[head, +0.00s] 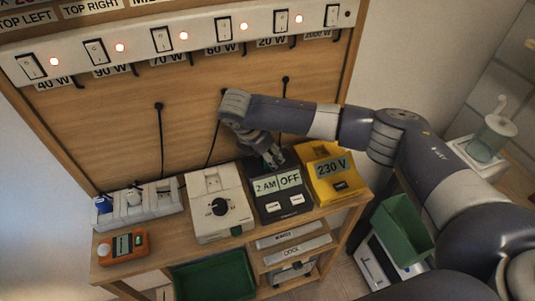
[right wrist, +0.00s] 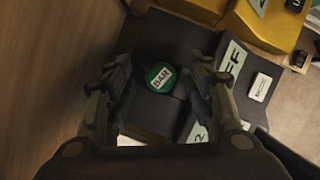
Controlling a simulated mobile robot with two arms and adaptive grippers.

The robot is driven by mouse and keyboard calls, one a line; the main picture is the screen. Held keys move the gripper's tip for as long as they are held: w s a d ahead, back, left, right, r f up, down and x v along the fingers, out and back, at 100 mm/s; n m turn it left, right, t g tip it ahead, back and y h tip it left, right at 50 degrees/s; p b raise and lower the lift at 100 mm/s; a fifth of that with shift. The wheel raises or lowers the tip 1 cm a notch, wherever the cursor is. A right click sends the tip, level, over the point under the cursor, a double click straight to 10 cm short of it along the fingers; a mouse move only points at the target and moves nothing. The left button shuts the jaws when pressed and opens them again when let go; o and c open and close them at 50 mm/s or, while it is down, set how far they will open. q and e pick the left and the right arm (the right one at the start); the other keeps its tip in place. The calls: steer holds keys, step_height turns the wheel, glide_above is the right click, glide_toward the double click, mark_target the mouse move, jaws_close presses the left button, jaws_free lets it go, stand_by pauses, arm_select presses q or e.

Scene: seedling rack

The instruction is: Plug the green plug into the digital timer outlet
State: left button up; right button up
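The digital timer (head: 279,197) is a dark box on the bench with "2 AM" and "OFF" displays. It also shows in the right wrist view (right wrist: 226,92). The green plug (right wrist: 160,76), round with a "BAR" label, sits at the timer's dark outlet end. I cannot tell whether it is fully seated. My right gripper (head: 272,157) is over the back of the timer, pointing down. In the right wrist view its fingers (right wrist: 160,92) are apart on both sides of the plug, with gaps visible. In the head view the gripper hides the plug. My left gripper is not in view.
A white dial timer (head: 236,222) stands left of the digital timer, a yellow 230 V meter (head: 347,187) right. A power strip (head: 165,208) with plugs and an orange device (head: 137,246) are further left. Cords hang behind on the wooden panel (head: 115,135). A green bin (head: 405,232) stands right.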

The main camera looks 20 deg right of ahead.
steer(key=shift+r, duration=0.1)
steer(key=v, duration=1.2)
